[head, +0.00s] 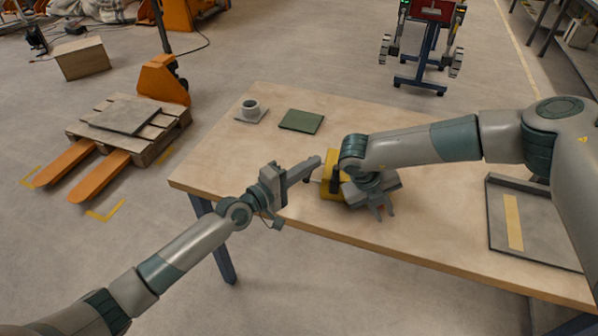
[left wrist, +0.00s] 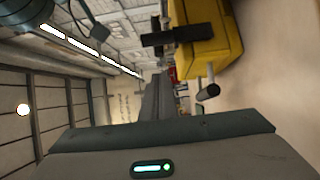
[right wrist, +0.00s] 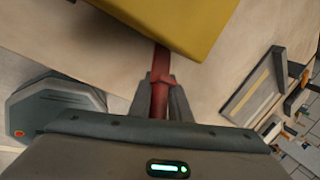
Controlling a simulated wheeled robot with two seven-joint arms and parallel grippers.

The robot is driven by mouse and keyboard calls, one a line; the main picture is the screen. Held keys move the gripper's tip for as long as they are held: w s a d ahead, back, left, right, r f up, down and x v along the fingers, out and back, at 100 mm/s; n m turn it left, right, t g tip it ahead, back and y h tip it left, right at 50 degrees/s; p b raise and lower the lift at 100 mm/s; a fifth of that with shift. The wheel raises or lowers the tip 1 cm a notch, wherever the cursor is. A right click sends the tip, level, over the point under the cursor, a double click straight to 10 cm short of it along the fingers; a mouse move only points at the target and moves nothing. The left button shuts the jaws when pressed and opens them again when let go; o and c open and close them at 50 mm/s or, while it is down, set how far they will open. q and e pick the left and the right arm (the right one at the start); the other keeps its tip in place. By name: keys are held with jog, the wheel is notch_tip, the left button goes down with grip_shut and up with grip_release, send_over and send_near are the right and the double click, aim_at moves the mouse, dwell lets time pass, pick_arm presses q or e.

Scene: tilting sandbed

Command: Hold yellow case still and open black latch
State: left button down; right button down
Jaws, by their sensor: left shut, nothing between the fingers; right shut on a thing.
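The yellow case (head: 328,187) sits on the table near its front edge, partly hidden by my right gripper; it also shows in the left wrist view (left wrist: 215,48) and right wrist view (right wrist: 165,18). A black latch (left wrist: 175,37) shows on the case's side in the left wrist view. A metal pin with a dark end (left wrist: 208,92) sticks out below it. My left gripper (head: 316,162) is shut and empty, its tips close to the case's left side; I cannot tell whether they touch. My right gripper (right wrist: 160,85) is shut on a red handle (right wrist: 160,62) at the case.
A cup (head: 251,107) on a grey coaster and a green pad (head: 302,121) lie at the back left of the table (head: 420,240). A grey tray with a yellow strip (head: 513,222) lies at the right. The table's middle front is bare.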

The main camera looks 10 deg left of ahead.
aim_at(335, 179)
pick_arm(q)
jog(key=d, duration=0.1)
jog(key=s+d, duration=0.1)
jog(key=d, duration=0.1)
jog(key=shift+s+d, duration=0.25)
jog(key=shift+d, duration=0.1)
